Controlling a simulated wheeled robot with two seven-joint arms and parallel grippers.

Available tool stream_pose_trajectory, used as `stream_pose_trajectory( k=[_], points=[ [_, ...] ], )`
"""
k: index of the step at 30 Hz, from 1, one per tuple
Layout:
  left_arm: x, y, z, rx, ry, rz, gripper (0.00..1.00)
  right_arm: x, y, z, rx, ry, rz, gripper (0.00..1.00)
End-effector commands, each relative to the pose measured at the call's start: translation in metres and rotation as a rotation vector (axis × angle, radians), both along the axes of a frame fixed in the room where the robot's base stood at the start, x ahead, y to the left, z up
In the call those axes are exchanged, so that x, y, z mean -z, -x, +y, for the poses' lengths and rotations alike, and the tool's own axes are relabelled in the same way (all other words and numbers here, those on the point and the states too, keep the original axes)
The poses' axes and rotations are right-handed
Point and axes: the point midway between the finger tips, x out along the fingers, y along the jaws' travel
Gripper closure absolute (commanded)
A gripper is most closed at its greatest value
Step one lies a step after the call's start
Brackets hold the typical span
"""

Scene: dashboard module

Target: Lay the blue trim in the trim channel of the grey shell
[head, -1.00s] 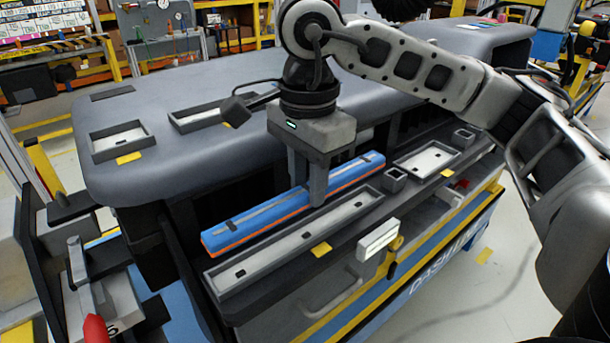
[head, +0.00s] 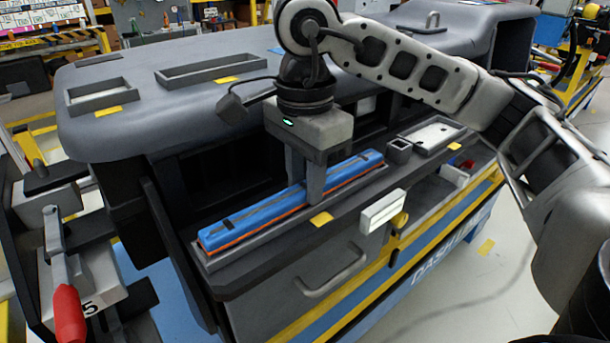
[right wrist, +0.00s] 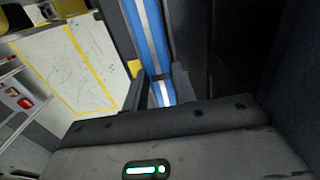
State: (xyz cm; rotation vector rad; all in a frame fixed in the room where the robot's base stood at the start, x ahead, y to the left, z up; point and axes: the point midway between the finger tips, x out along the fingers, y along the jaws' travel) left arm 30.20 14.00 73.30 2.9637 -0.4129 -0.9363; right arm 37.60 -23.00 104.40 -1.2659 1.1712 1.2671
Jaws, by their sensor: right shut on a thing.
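The blue trim (head: 240,211), a long bar with an orange lower edge, lies lengthwise over the trim channel (head: 280,228) on the front ledge of the grey shell (head: 170,125). The trim hides most of the channel. Its orange edge shows above the channel's front rim; I cannot tell whether it touches the bottom. My right gripper (head: 315,190) points down and is shut on the trim near its middle. The right wrist view shows the trim (right wrist: 148,40) running away between the fingers (right wrist: 150,92). My left gripper is not in view.
A small square socket (head: 399,150) and a shallow tray recess (head: 433,137) lie right of the channel. A white light block (head: 382,212) sits on the front side. A red-handled clamp (head: 67,310) stands at the left. More recesses (head: 100,95) are on the shell's top.

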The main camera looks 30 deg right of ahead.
Motion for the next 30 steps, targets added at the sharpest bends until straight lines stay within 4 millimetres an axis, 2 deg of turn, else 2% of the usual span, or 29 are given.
stream_pose_trajectory(
  k=[10,11,12,13,25,30],
  points=[
    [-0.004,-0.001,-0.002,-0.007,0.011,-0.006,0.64,0.001,0.0,0.0,0.0,0.0,-0.001,0.98],
    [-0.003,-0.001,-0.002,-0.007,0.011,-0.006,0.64,0.001,0.0,0.0,0.0,0.0,-0.001,0.65],
    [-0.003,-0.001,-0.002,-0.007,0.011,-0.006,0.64,0.001,0.0,0.0,0.0,0.0,0.0,0.54],
    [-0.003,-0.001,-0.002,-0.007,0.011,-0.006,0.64,0.001,0.0,0.0,0.0,0.0,0.0,0.48],
    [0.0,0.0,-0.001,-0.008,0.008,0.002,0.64,0.001,0.0,0.0,0.0,0.0,0.0,0.48],
    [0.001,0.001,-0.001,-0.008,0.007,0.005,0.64,-0.014,-0.001,0.0,0.0,0.0,-0.004,0.48]
  ],
)
